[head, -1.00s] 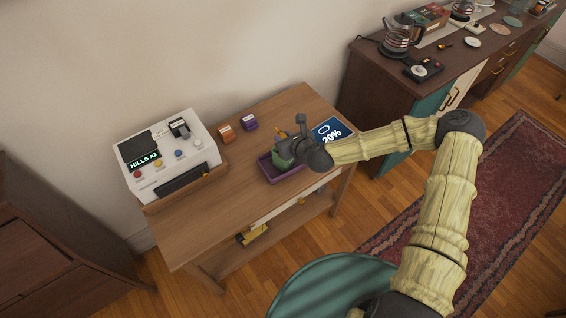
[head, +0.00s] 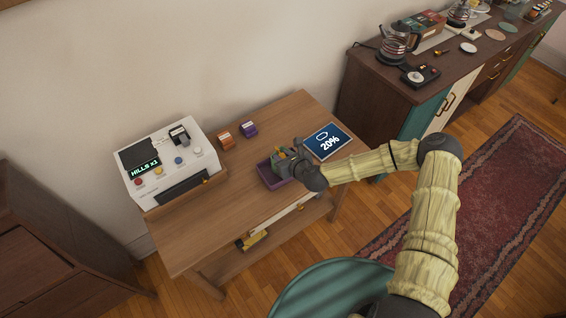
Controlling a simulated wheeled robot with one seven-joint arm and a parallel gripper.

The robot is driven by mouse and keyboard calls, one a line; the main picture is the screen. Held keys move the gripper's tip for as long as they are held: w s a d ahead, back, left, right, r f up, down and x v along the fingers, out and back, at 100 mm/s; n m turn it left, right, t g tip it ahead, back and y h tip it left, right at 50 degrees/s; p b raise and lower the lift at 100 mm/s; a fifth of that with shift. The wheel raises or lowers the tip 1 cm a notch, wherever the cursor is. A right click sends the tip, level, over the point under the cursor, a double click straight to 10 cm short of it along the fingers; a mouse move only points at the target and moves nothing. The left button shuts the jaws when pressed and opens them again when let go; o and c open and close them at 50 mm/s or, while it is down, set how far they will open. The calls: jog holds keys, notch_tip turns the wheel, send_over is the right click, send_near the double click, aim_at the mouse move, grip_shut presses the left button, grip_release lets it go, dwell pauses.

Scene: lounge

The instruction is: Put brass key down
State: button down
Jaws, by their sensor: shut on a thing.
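My gripper (head: 284,158) is low over the purple tray (head: 268,179) on the wooden table, with its fingers at the tray's far side. It is shut on a small yellowish thing, which I take to be the brass key (head: 279,153); the fingers and the gripper body hide most of it. A green thing shows by the fingers in the tray. I cannot tell whether the key touches the tray or anything in it.
The white machine with buttons (head: 168,160) stands left on the table (head: 215,225). An orange box (head: 225,140) and a purple box (head: 249,129) stand at the back. A blue "20%" sign (head: 327,141) lies right of my gripper. A teal chair (head: 325,290) is in front.

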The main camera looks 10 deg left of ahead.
notch_tip(320, 180, down, 4)
jog(key=shift+r+p, duration=0.2)
jog(key=shift+p, duration=0.2)
jog(key=shift+f, duration=0.1)
jog(key=shift+f+b, duration=0.35)
jog(key=shift+b, duration=0.1)
jog(key=shift+f, duration=0.2)
jog(key=c, duration=1.2)
grip_release()
jog(key=shift+s, duration=0.1)
